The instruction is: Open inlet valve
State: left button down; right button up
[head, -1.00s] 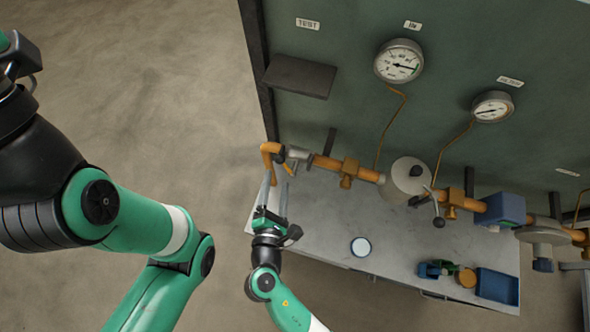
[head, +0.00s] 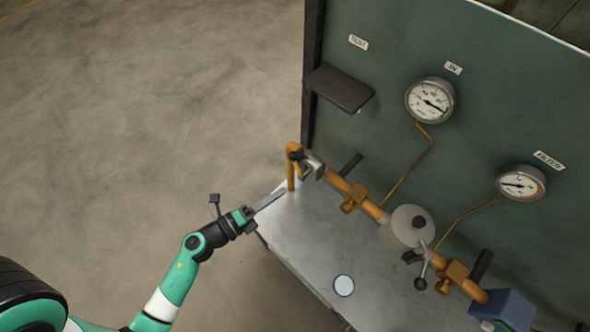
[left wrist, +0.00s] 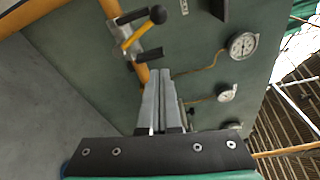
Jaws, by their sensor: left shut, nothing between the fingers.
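An orange pipe run (head: 371,207) stands in front of the green panel. At its left end is a grey valve body (head: 312,166) with a small yellow-orange lever. In the left wrist view the lever (left wrist: 137,35) has a black ball (left wrist: 158,14) near its end. A black handle (head: 351,164) stands by the orange fitting to its right. Which valve is the inlet one, I cannot tell for certain. My left gripper (head: 283,191) is shut and empty, below the pipe's left end and apart from the lever. It also shows in the left wrist view (left wrist: 159,72). My right gripper is out of view.
The IN gauge (head: 430,100) and FILTER gauge (head: 521,183) hang on the panel. A dark shelf (head: 340,88) juts out above the pipe. A round disc (head: 344,285) lies on the grey bench (head: 300,235). A three-armed handle (head: 422,268) sits farther right. Floor space at left is clear.

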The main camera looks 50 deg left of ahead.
aim_at(297, 166)
pick_arm(q)
jog(key=w+a, duration=0.3)
jog(key=w, duration=0.6)
jog(key=shift+r+p, duration=0.25)
jog(key=shift+p, duration=0.15)
